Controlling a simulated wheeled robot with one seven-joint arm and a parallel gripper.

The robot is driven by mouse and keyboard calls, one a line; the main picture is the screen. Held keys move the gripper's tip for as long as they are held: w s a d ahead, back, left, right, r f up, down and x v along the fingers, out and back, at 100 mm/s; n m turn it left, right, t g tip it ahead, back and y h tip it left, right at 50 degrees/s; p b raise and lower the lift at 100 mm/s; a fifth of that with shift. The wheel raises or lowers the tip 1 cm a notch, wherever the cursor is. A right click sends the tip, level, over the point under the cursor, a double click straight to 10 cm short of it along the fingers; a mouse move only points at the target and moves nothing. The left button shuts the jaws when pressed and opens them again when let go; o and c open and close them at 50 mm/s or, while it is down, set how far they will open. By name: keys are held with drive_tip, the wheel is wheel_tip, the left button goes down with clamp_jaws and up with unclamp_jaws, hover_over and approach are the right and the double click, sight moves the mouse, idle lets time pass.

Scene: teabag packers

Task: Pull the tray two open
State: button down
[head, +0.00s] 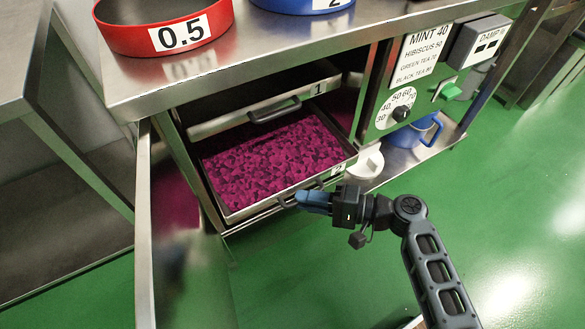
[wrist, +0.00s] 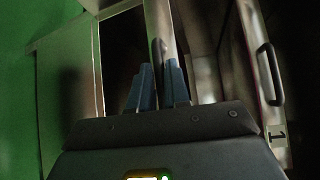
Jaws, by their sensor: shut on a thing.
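Tray two (head: 232,213), a steel tray marked 2, is partly out of the cabinet and full of purple-pink flakes. Its dark handle (head: 286,203) is on the front face. My gripper (head: 302,199) is at this handle, its blue fingers shut on it. In the wrist view, the two blue fingers (wrist: 158,82) stand close on either side of a metal strip. The grip itself is partly hidden by the fingers.
Tray one (head: 222,124), with its own handle (head: 275,111), sits above tray two. An open cabinet door (head: 146,230) stands at left. A dial panel (head: 398,108) and a blue pail (head: 413,132) are at right. Green floor in front is clear.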

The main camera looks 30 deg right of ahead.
drive_tip(key=s+p, duration=0.4)
drive_tip(key=s, duration=1.7)
drive_tip(key=shift+s, duration=0.2)
drive_tip(key=c, duration=1.2)
unclamp_jaws()
drive_tip(key=shift+o, duration=0.2)
drive_tip(key=v, duration=0.7)
drive_tip(key=shift+s+d, duration=0.25)
